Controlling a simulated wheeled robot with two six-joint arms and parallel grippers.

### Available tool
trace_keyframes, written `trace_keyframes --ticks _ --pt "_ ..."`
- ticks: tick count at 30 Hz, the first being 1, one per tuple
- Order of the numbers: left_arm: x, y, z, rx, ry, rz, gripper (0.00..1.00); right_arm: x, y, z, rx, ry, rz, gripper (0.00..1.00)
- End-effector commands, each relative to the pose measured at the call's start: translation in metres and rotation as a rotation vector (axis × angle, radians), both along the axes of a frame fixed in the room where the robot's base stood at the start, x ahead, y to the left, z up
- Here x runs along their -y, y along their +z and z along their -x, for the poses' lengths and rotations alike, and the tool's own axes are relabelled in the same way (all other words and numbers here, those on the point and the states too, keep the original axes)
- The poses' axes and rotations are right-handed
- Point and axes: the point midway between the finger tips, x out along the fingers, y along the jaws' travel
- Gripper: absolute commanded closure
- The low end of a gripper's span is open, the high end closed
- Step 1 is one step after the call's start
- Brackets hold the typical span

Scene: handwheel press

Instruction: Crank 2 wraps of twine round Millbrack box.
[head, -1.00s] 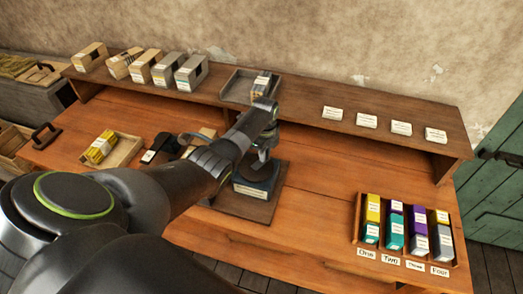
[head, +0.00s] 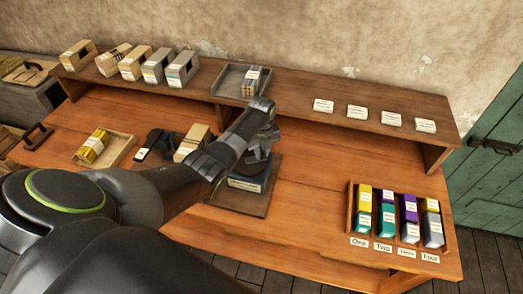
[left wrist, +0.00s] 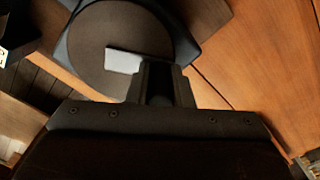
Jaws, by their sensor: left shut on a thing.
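The press (head: 250,183) stands on a dark board (head: 238,203) at the middle of the bench, partly hidden by my left arm. My left gripper (head: 264,140) is over it, pointing down. In the left wrist view the fingers (left wrist: 162,84) are shut on a part at the edge of a round dark disc, apparently the handwheel (left wrist: 105,35); the gripped part is mostly hidden. A pale patch (left wrist: 123,61) lies on the disc. Several boxes (head: 133,63) stand on the shelf; their labels are too small to read, so I cannot tell which is Millbrack. My right gripper is out of view.
A tan box (head: 193,142) and a black item (head: 150,143) sit left of the press. A wooden tray (head: 122,148) holds yellow packets. A shelf tray (head: 229,83) holds a small bundle. A rack (head: 352,213) of coloured boxes stands at right. The bench between press and rack is clear.

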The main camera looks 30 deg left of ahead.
Motion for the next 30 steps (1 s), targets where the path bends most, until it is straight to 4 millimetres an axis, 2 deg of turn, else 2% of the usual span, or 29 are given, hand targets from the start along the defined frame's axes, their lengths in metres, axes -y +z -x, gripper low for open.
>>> trace_keyframes --ticks 13,14,18,30 --pt "0.0008 -0.0013 0.0015 -0.003 -0.007 0.001 1.00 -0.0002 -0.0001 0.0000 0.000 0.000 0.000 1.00" --pt "0.0008 -0.0013 0.0015 -0.003 -0.007 0.001 0.76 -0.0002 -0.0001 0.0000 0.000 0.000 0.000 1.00" --pt "0.0007 -0.0010 0.0011 -0.003 -0.007 0.000 0.58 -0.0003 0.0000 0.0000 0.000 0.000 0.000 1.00" --pt "0.0001 0.0042 -0.0004 0.002 -0.007 0.000 0.58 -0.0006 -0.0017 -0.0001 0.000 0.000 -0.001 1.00"
